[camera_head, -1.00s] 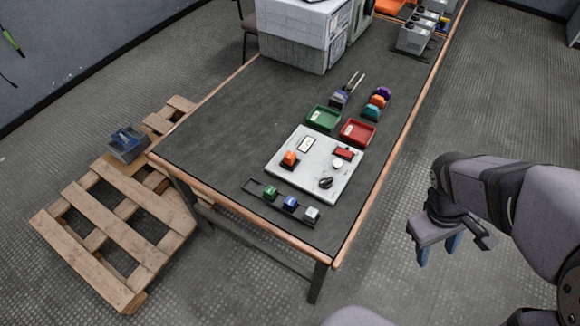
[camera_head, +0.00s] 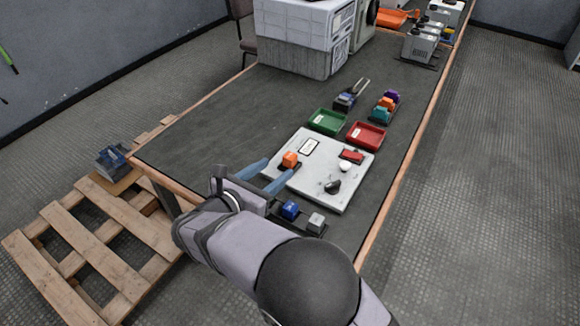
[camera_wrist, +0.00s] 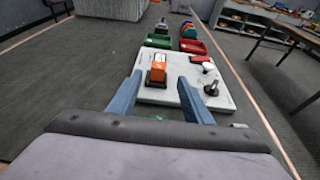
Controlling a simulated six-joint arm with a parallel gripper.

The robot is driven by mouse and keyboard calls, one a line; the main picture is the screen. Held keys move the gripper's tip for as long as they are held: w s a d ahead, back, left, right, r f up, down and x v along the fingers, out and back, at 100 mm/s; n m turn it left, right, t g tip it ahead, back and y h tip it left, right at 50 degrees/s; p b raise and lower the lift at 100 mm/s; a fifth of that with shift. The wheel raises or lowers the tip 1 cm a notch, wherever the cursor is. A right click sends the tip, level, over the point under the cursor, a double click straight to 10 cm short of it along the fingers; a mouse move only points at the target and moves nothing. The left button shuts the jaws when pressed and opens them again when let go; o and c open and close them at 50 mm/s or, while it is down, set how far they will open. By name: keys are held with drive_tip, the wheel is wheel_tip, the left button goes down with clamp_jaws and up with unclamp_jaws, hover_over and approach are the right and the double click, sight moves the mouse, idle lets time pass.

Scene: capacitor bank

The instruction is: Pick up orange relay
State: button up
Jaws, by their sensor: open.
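The orange relay (camera_head: 290,159) sits upright in a dark socket on the left part of the white panel (camera_head: 318,193). In the wrist view the orange relay (camera_wrist: 157,69) stands beyond my fingertips, left of the middle of the gap. My gripper (camera_head: 270,175) is open and empty, with blue fingers reaching over the panel's near left edge. In the wrist view my gripper (camera_wrist: 158,90) has its fingers spread on both sides of the gap. The fingers do not appear to touch the relay.
A blue relay (camera_head: 290,209) and a grey one (camera_head: 316,223) stand on the near rack; the green one is hidden in the head view. A green tray (camera_head: 327,122) and a red tray (camera_head: 367,135) lie behind the panel. A black knob (camera_head: 332,187) rises from the panel.

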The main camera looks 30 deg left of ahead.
sight(287, 161)
drive_tip(key=shift+x, duration=1.2)
drive_tip(key=shift+a+x, duration=0.2)
drive_tip(key=shift+x, duration=2.25)
drive_tip(key=shift+f, duration=0.2)
clamp_jaws()
